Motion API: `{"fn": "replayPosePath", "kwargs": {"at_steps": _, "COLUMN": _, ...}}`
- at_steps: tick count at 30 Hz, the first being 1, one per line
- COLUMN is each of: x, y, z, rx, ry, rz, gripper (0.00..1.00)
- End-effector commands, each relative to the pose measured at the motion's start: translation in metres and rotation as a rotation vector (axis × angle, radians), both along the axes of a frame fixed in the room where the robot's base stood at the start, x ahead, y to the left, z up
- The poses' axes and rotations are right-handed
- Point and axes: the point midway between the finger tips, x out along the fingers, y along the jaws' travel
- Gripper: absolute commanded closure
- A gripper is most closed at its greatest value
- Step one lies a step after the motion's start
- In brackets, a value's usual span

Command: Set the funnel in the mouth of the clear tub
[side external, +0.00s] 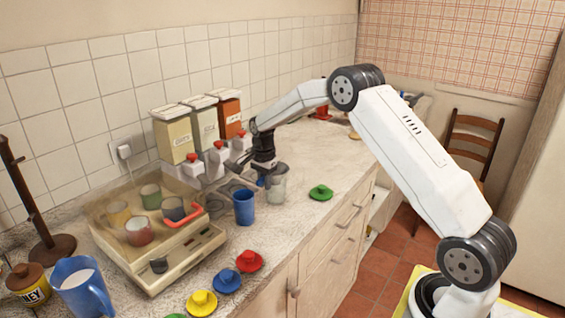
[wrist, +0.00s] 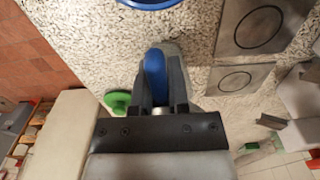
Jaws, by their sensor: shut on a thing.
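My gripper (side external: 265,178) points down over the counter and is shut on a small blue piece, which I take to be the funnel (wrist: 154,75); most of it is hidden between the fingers. In the side view only a speck of blue shows at the fingertips. The clear tub (side external: 279,187) stands upright on the counter, right beside and partly behind the fingertips. Whether the blue piece touches the tub or is over its mouth I cannot tell. In the wrist view the fingers (wrist: 160,80) hide most of what is below.
A blue cup (side external: 243,207) stands close left of my gripper. A green lid-like piece (side external: 320,192) lies to the right; red (side external: 249,261), blue (side external: 228,281) and yellow (side external: 202,303) ones lie in front. A clear-covered case with mugs (side external: 112,248) and canisters (side external: 173,137) stand left and behind.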

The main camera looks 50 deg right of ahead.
Motion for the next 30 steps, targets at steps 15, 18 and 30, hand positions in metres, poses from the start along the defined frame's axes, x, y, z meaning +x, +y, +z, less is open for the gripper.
{"fn": "replayPosePath", "kwargs": {"at_steps": 15, "x": 0.000, "y": 0.000, "z": -0.014, "rx": 0.000, "ry": 0.000, "rz": 0.000, "gripper": 1.00}}
{"fn": "replayPosePath", "kwargs": {"at_steps": 18, "x": 0.000, "y": 0.000, "z": -0.014, "rx": 0.000, "ry": -0.001, "rz": 0.000, "gripper": 1.00}}
{"fn": "replayPosePath", "kwargs": {"at_steps": 30, "x": 0.000, "y": 0.000, "z": -0.015, "rx": 0.000, "ry": -0.001, "rz": 0.000, "gripper": 1.00}}
